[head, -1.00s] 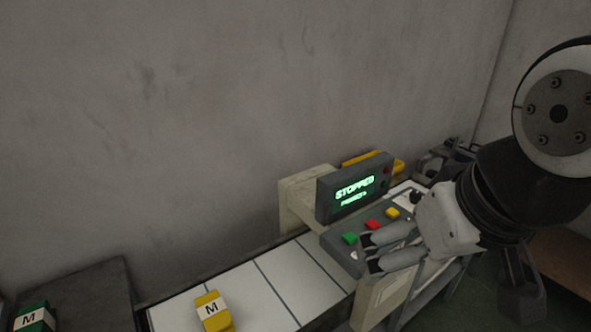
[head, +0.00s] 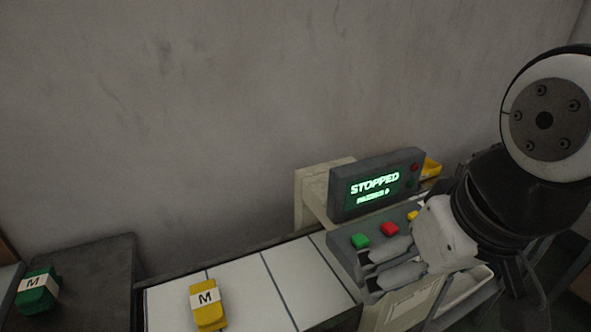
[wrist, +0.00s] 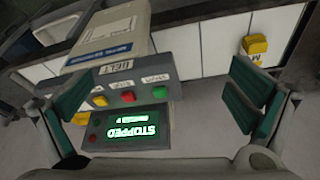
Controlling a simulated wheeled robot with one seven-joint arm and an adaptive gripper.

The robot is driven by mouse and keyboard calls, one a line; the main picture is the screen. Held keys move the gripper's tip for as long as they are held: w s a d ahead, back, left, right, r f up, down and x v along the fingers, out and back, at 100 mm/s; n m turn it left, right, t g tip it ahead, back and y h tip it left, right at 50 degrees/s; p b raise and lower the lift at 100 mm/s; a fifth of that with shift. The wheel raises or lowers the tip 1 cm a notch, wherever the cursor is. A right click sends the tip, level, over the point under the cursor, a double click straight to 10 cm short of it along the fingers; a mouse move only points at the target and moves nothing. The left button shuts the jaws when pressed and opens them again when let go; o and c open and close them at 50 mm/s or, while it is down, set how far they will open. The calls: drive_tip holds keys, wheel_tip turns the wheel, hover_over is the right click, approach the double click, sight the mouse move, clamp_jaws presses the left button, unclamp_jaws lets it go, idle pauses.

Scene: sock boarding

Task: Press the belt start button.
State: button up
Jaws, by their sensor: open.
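The belt control panel (head: 345,248) carries a green button (head: 360,241), a red button (head: 390,229) and a yellow button (head: 413,216), the last partly hidden by my gripper. My gripper (head: 367,272) is open and empty, its fingertips at the panel's near edge, just in front of the green button in the picture. In the wrist view the green button (wrist: 160,91) lies between the spread fingers, beside the red button (wrist: 128,96) and yellow button (wrist: 100,100). The small button labels are hard to read. Contact with any button cannot be seen.
A display (head: 375,188) behind the buttons reads STOPPED. The white belt (head: 240,280) runs left from the panel, with a yellow M-labelled pack (head: 208,305) on it. A green M-labelled pack (head: 38,291) lies on a dark surface at left. A wall stands behind.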

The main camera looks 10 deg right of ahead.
clamp_jaws()
idle(1.4)
